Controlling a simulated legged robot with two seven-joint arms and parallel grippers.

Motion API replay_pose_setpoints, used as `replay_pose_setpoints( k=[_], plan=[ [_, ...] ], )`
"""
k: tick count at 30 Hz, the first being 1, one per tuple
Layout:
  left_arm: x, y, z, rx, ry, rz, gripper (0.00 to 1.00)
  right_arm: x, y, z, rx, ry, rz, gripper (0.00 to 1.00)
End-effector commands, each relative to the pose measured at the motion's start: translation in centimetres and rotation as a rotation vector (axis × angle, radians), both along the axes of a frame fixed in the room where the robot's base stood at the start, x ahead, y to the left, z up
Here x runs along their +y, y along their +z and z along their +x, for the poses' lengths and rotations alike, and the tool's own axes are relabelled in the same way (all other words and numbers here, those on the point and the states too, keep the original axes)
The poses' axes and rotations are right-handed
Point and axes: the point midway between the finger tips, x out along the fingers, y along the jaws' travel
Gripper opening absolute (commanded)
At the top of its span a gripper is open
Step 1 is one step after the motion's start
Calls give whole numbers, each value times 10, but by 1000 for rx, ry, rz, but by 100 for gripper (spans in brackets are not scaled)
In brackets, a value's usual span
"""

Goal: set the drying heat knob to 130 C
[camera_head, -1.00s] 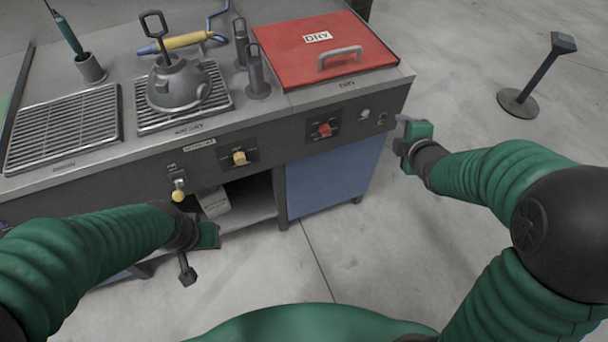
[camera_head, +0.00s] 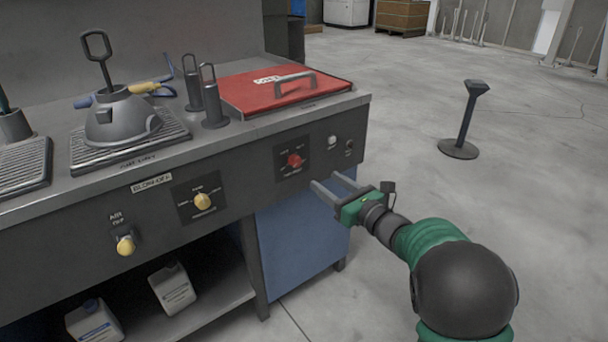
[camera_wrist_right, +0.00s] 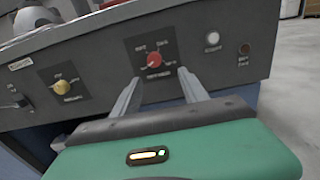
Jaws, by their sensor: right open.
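A red knob (camera_head: 295,160) sits on a dark square plate on the bench's front panel, below the red lid marked DRY (camera_head: 285,90). In the right wrist view the red knob (camera_wrist_right: 155,59) shows ahead, between and beyond the two fingers; its printed marks are too small to read surely. My right gripper (camera_head: 328,184) is open and empty, just in front of the panel, to the right of and below the red knob, not touching it. It also shows in the right wrist view (camera_wrist_right: 163,88). My left gripper is out of view.
A yellow knob (camera_head: 203,201) and a yellow valve handle (camera_head: 125,245) are on the panel to the left. A white button (camera_head: 332,141) is right of the red knob. A grey kettle-like vessel (camera_head: 121,117) stands on a grate. White jugs (camera_head: 172,288) sit on the shelf.

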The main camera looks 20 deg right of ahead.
Motion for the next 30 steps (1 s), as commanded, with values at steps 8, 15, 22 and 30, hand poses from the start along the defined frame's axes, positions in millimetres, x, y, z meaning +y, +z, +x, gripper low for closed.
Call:
replay_pose_setpoints(
  k=[8, 15, 22, 30],
  plan=[
    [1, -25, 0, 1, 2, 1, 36, 25, -4, 67, -1, 1, 0, 52],
    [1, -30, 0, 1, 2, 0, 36, 34, -1, 96, 0, -1, 2, 52],
    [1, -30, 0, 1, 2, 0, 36, 36, 1, 98, 1, -2, 2, 52],
    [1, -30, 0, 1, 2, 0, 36, 35, 0, 97, 1, -2, 2, 21]
  ],
)
